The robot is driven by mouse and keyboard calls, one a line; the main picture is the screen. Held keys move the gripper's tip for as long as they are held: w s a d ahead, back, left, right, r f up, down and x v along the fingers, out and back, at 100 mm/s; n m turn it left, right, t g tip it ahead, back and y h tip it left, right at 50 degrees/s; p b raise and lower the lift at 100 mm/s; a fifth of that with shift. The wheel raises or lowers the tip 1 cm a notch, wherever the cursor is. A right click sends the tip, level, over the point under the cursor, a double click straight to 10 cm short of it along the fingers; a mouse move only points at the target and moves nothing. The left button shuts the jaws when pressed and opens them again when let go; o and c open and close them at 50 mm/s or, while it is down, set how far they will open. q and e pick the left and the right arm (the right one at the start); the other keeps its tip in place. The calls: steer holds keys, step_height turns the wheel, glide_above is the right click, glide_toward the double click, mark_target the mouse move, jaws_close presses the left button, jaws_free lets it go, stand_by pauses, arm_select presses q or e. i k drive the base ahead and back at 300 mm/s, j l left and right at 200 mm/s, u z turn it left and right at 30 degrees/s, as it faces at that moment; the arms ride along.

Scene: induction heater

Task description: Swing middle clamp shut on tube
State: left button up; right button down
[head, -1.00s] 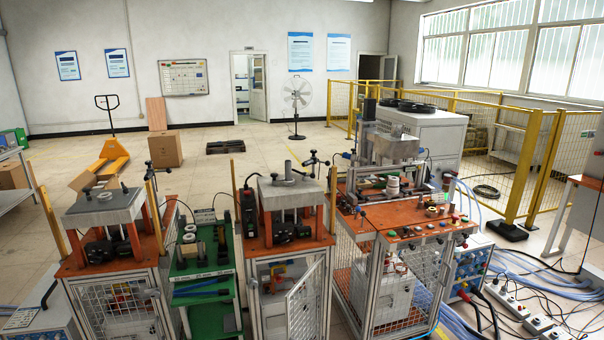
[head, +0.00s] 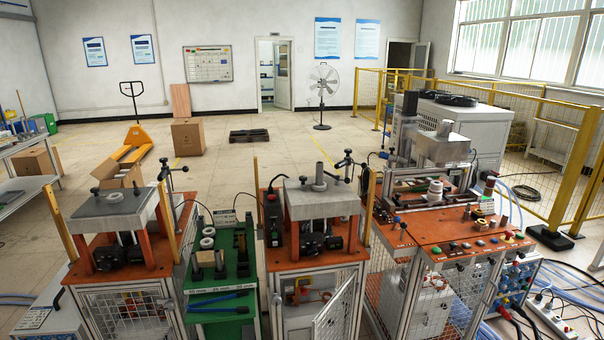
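The middle station (head: 315,250) has a grey top plate (head: 336,198) on orange posts. A short grey tube (head: 319,174) stands upright on that plate. A small black-knobbed clamp piece (head: 303,180) sits at the tube's left. A dark clamp arm with black ball knobs (head: 345,161) stands on a post at the plate's back right, apart from the tube. Which piece is the middle clamp, and its exact swing angle, are too small to tell. Neither of my grippers is in view.
A similar station (head: 115,205) stands at left, and a green rack (head: 220,310) with rings lies between. An orange control bench (head: 440,228) with a press is at right. Yellow fencing (head: 575,165) and cables lie farther right. Open floor (head: 280,147) lies behind the stations.

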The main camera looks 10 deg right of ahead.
mark_target(346, 180)
steer(key=i+u, duration=0.3)
steer(key=i, duration=0.15)
steer(key=i+l+u, duration=0.25)
steer(key=i, duration=0.15)
steer(key=j, duration=0.1)
